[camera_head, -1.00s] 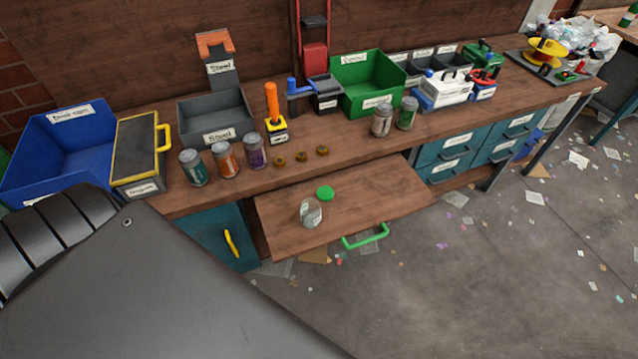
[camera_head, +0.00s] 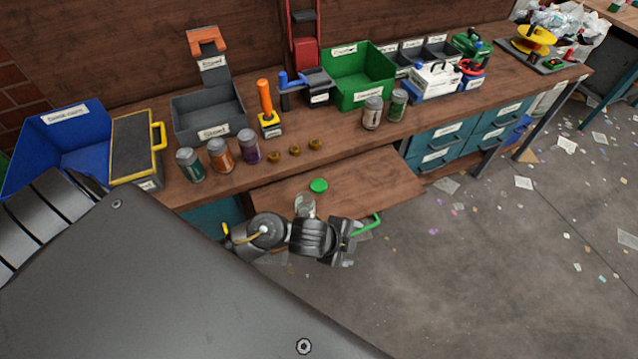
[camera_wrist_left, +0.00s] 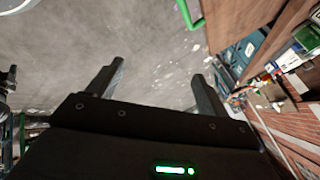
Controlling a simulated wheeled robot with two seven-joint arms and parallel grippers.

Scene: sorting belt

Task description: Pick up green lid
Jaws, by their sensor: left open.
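The small round green lid (camera_head: 319,185) lies flat on the pulled-out wooden drawer surface (camera_head: 375,178), below the worktop. A clear glass jar (camera_head: 305,204) stands just in front of it, its lower part hidden by my left arm. My left gripper (camera_head: 345,243) is at the drawer's front edge, near the green drawer handle (camera_head: 367,225), apart from the lid. In the left wrist view, its two fingers (camera_wrist_left: 157,82) are spread with nothing between them; the green handle (camera_wrist_left: 187,14) shows at the top, and the lid is not seen. My right gripper is not in view.
On the worktop behind stand several cans (camera_head: 221,156), small brass-coloured pieces (camera_head: 295,149), a grey bin (camera_head: 208,112), a green bin (camera_head: 361,78) and a blue bin (camera_head: 58,145). Scraps litter the floor (camera_head: 480,260). The drawer surface right of the lid is clear.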

